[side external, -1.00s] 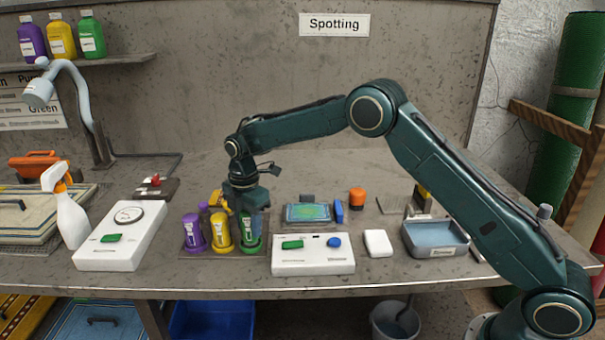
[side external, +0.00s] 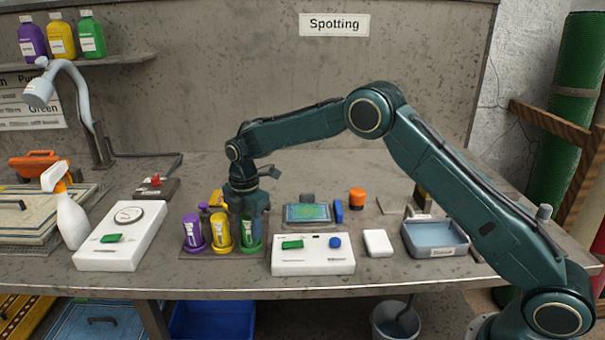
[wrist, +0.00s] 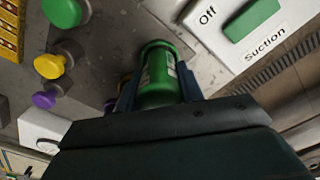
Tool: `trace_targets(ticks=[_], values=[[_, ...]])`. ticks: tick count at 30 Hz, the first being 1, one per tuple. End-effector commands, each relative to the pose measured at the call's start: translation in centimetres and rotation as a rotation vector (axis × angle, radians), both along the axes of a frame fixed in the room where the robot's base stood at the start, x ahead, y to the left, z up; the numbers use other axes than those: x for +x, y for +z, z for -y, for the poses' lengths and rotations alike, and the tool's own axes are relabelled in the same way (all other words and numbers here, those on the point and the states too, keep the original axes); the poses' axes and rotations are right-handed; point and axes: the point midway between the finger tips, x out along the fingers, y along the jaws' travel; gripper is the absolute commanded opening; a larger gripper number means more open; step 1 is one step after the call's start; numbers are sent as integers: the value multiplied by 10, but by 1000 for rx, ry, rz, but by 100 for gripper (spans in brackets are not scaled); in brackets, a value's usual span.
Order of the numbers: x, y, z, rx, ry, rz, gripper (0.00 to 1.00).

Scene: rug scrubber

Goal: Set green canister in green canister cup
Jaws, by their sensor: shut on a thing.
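In the side external view, my gripper (side external: 248,222) points down over the right end of the row of coloured cups. It is shut on the green canister (side external: 248,232), which stands upright between the fingers. The green canister cup (side external: 251,248) shows as a green rim around the canister's base. I cannot tell whether the canister rests on the cup's bottom. In the wrist view, the green canister (wrist: 158,78) sits between the two fingers, its green top facing the camera.
A yellow canister (side external: 220,230) and a purple canister (side external: 193,230) stand in their cups close to the left. A white switch box (side external: 313,260) is close on the right. Knobbed items, one yellow (wrist: 50,64), show behind the cups.

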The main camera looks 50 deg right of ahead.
Motion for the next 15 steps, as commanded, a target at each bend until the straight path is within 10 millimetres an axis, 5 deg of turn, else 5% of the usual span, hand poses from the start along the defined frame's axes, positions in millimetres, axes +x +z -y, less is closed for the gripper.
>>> trace_targets(ticks=[10, 11, 15], values=[[0, -4, 0, 0, 0, 0, 17], [0, -4, 0, 0, 0, 1, 41], [0, -4, 0, 0, 0, 1, 62]])
